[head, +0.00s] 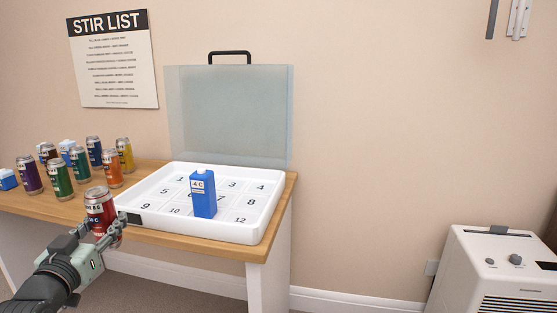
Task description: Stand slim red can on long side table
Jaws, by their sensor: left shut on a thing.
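A red can (100,207) with a silver top and dark printing is upright in my left gripper (106,232). The gripper is shut around its lower part, which the fingers partly hide. The can is at the front edge of the long wooden side table (180,236), left of the white tray. I cannot tell whether its base touches the tabletop. My right gripper is not in view.
Several coloured cans and blue-and-white cartons stand on the table's left part, including an orange can (112,169). A white numbered tray (265,205) with a raised clear lid (230,110) holds a blue carton (203,195). A white appliance (490,265) stands right.

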